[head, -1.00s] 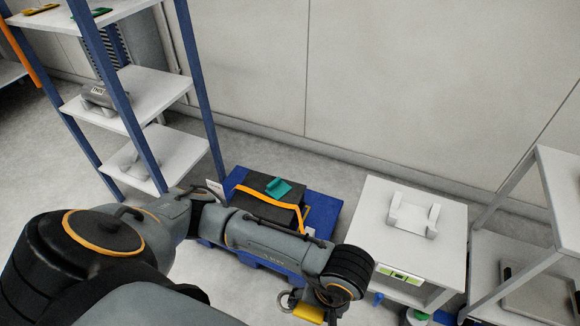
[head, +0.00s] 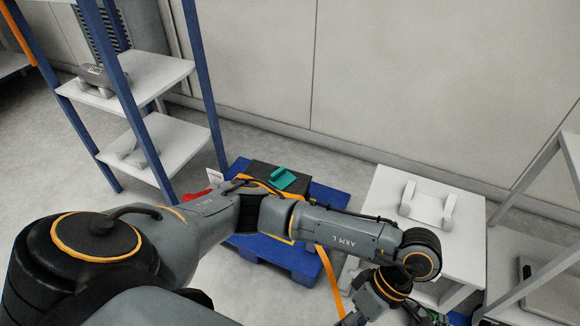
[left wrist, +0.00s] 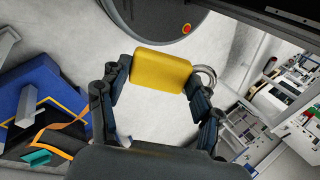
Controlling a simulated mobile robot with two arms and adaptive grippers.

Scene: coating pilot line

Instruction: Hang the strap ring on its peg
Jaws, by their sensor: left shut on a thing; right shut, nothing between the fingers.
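A yellow block (left wrist: 160,72) sits between the fingers of my left gripper (left wrist: 158,85) in the left wrist view. A grey metal ring (left wrist: 206,75) shows at its right side, partly behind a finger. I cannot make out the peg.
The dark box stands on a blue pallet (head: 310,260) with a teal piece (head: 283,179) on top. A white table (head: 385,185) with a white cradle (head: 427,205) stands right of it. A blue-post shelf rack (head: 155,150) is at left, and a grey frame (head: 540,250) at right.

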